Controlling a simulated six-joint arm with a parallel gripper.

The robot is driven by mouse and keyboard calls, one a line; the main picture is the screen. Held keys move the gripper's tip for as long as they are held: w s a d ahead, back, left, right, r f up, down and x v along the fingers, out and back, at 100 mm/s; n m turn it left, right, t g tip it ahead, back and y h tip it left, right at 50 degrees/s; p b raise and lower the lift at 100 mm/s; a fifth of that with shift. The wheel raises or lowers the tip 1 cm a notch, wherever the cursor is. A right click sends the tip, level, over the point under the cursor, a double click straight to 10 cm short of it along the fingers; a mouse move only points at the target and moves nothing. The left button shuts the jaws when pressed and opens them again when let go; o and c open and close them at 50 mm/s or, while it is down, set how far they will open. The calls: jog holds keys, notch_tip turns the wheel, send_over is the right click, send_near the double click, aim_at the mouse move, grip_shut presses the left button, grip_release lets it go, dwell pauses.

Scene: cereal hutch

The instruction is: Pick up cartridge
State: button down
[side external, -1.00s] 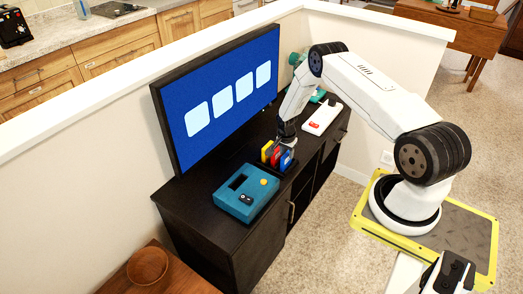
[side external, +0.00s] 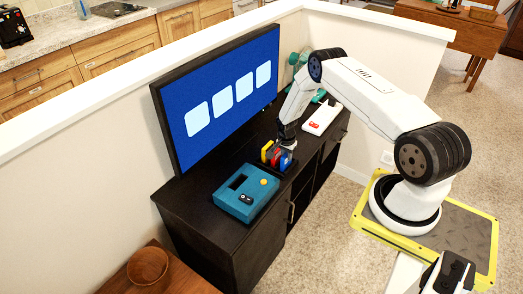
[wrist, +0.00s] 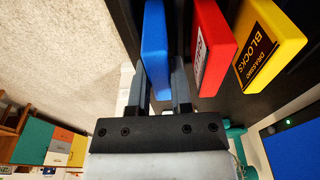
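Three cartridges, yellow (side external: 266,153), red (side external: 276,156) and blue (side external: 286,161), stand upright side by side on the dark cabinet. My gripper (side external: 288,146) is just above the blue end of the row. In the wrist view the blue cartridge (wrist: 156,45) lies in line with the gap between the two fingers (wrist: 163,88), which are apart. Whether the fingers touch it is unclear. The red cartridge (wrist: 213,45) is beside the right finger, with the yellow cartridge (wrist: 270,52) beyond it.
A teal console (side external: 245,193) lies left of the row on the cabinet (side external: 195,210). A white device with a red button (side external: 321,118) lies to the right. A large blue screen (side external: 220,100) stands close behind. The cabinet's front edge is near.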

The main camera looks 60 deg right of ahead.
jog(key=shift+r, duration=0.15)
jog(key=shift+r, duration=0.85)
jog(key=s+a+r, duration=0.6)
jog(key=s+r, duration=0.5)
jog(key=s, duration=0.1)
jog(key=shift+s+a, duration=0.15)
jog(key=shift+a, duration=0.25)
